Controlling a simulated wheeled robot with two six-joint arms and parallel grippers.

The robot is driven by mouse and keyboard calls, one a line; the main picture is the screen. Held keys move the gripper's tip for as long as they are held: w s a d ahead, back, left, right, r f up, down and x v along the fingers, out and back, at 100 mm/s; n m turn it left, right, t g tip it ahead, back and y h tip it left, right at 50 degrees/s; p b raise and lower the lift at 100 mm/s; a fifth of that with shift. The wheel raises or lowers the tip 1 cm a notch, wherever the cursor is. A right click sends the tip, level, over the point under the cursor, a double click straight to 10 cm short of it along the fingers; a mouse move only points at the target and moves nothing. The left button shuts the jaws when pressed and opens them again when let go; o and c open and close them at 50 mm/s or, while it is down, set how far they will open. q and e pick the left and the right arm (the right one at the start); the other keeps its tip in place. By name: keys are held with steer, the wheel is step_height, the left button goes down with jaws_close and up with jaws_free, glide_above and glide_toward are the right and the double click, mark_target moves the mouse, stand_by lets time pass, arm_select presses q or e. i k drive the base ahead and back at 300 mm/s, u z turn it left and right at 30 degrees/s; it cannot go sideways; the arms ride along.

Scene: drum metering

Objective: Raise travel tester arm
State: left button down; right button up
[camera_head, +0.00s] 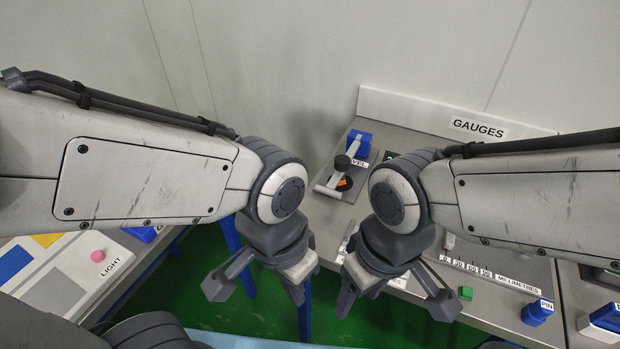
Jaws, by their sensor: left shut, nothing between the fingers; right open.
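My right gripper (352,294) is open and empty, below the tester near the bench's front edge. My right wrist hides the bench right of the tester.
A millimetre scale (487,273), a green block (465,293) and a blue pin piece (537,312) lie on the bench at right. A panel with a pink light button (98,256) is at left. Green floor (215,270) shows between the benches. A wall closes the back.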

mark_target(342, 161)
steer(key=z, duration=0.25)
steer(key=k, duration=0.3)
steer(key=z, duration=1)
steer(key=k, duration=1.05)
steer(key=z, duration=0.95)
steer(key=i, duration=1.35)
steer(key=u, duration=1.3)
steer(key=i, duration=0.4)
steer(key=u, duration=0.4)
